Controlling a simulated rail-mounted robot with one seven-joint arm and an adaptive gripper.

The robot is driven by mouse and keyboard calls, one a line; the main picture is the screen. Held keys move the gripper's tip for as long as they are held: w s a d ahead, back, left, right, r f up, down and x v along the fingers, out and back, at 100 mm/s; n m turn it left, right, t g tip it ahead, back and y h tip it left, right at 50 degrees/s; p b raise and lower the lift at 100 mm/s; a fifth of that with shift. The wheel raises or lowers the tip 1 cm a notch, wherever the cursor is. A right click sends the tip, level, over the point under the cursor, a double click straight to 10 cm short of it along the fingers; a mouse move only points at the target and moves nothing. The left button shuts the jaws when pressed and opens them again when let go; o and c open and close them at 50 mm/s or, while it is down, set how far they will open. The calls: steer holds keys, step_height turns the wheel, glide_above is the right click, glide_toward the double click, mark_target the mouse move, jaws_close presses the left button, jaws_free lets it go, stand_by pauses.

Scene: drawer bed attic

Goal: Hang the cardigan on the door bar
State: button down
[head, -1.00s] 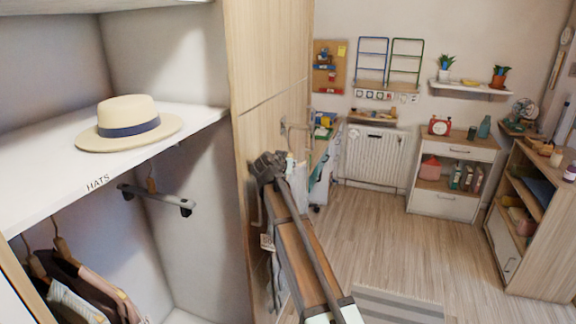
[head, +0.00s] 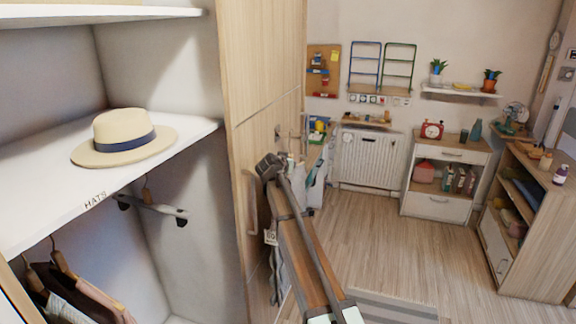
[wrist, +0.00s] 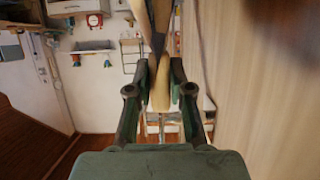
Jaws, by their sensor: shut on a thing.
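My gripper (head: 269,166) is at the end of my arm, beside the edge of the wooden wardrobe door. In the wrist view its green fingers (wrist: 160,88) are shut on a pale wooden piece (wrist: 159,92), which looks like part of a hanger. A strip of grey fabric (head: 277,282), possibly the cardigan, shows low behind my arm; most of it is hidden. A small metal bar (head: 279,131), possibly the door bar, sticks out from the door above and just beyond my gripper. I see nothing hung on it.
The open wardrobe at left has a shelf (head: 40,202) with a straw hat (head: 122,137), a short rail (head: 152,207) and hanging clothes (head: 85,290). The door handle (head: 251,215) is near my gripper. A shelf unit (head: 540,225) stands at right; the floor between is clear.

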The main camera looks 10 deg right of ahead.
steer(key=shift+w+d+r+p, duration=0.1)
steer(key=shift+w+d+p, duration=0.5)
steer(key=shift+w, duration=0.4)
steer(key=shift+w+d+p, duration=0.35)
steer(key=shift+w+p, duration=0.35)
steer(key=shift+w, duration=0.3)
steer(key=shift+w+d+r+p, duration=0.1)
steer(key=shift+w+d+p, duration=0.5)
steer(key=shift+w, duration=0.4)
step_height(320, 180, down, 3)
steer(key=b, duration=0.2)
steer(key=shift+a+b, duration=0.1)
steer(key=shift+b, duration=0.3)
steer(key=c, duration=1)
jaws_free()
steer(key=shift+o, duration=0.2)
steer(key=shift+s+f, duration=0.1)
steer(key=shift+s, duration=0.1)
